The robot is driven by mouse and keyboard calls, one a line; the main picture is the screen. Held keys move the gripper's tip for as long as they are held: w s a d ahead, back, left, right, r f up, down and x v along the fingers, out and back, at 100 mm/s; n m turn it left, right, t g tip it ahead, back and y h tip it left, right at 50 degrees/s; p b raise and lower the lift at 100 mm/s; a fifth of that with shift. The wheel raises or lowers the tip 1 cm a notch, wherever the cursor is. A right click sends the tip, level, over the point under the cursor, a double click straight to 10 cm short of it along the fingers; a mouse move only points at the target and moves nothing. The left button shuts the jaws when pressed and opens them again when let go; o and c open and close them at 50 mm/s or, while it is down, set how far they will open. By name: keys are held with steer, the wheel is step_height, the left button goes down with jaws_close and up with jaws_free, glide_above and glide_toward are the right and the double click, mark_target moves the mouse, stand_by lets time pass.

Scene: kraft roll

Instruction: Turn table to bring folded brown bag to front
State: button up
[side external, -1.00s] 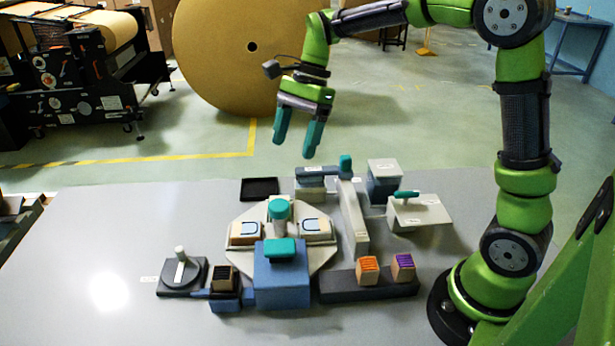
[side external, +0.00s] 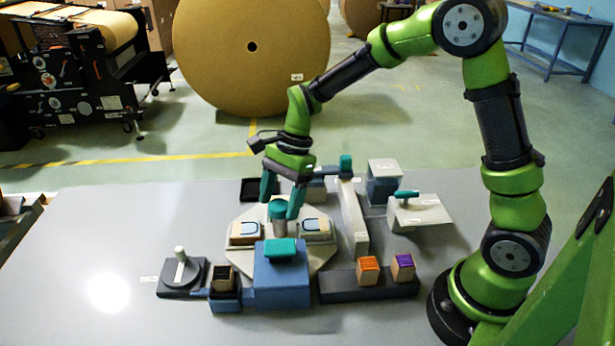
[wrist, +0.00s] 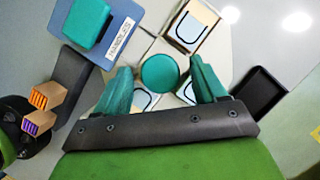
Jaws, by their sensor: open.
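The turntable (side external: 270,265) is a pale eight-sided table with a teal knob (side external: 278,210) on its central post. I cannot tell which is the folded brown bag. The blue block labelled HANDLES (side external: 282,275) hides the table's near side. My gripper (side external: 279,208) points down with its teal fingers apart on either side of the knob. In the wrist view the knob (wrist: 160,78) shows between them; contact is unclear.
Boxes with orange (side external: 368,269) and purple (side external: 403,267) stripes stand on a dark rail at right. A dark-striped box (side external: 222,278) and a round dial (side external: 182,274) are at left. A black tray (side external: 250,190) lies behind. A pale beam (side external: 353,215) stands right of the turntable.

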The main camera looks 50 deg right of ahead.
jaws_close()
steer(key=shift+m+t, duration=0.3)
steer(key=shift+m, duration=0.4)
steer(key=shift+s+m+t, duration=0.15)
steer(key=shift+m+t, duration=0.35)
steer(key=shift+m, duration=0.9)
steer(key=shift+s+m+t+h, duration=0.1)
steer(key=shift+m+t+h, duration=0.25)
steer(key=shift+m, duration=0.85)
steer(key=shift+m+t+h, duration=0.25)
steer(key=shift+m+t, duration=0.2)
steer(key=shift+m, duration=0.75)
steer(key=shift+s+a+m+t+h, duration=0.1)
steer(key=shift+m+t+h, duration=0.25)
steer(key=shift+m, duration=0.95)
steer(key=shift+a+m+t+h, duration=0.15)
steer(key=shift+m+h, duration=0.4)
steer(key=shift+m, duration=0.75)
steer(key=shift+m+h, duration=0.5)
steer(key=shift+m, duration=1.3)
